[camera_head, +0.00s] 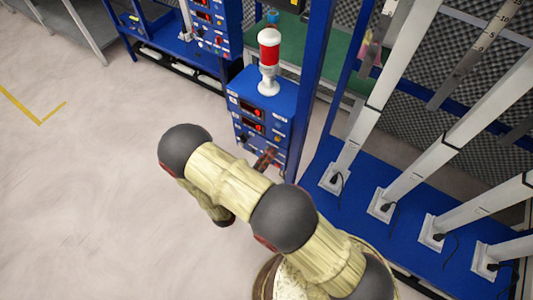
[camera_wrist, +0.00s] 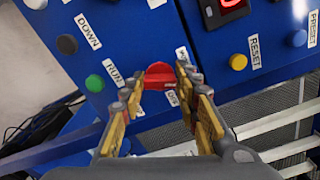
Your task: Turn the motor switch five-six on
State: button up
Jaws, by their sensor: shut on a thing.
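The red switch knob (camera_wrist: 160,74) sits on a blue control panel (camera_wrist: 215,50) in the wrist view. My gripper (camera_wrist: 158,84) has one finger on each side of the knob and is shut on it. A white label, partly covered by a finger, is at the knob's lower right. In the head view, my gripper (camera_head: 265,160) reaches the lower front of the blue control box (camera_head: 270,98). The knob is too small and hidden to make out there.
A red and white beacon (camera_head: 269,50) tops the box. Slanted white posts (camera_head: 375,100) stand right; the left floor is clear.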

jog(key=shift+a+n+p, duration=0.1)
jog(key=shift+n+p, duration=0.75)
jog(key=shift+n, duration=1.35)
jog(key=o, duration=1.2)
jog(key=shift+f, duration=0.1)
jog(key=shift+c, duration=0.2)
jog(key=v, duration=1.2)
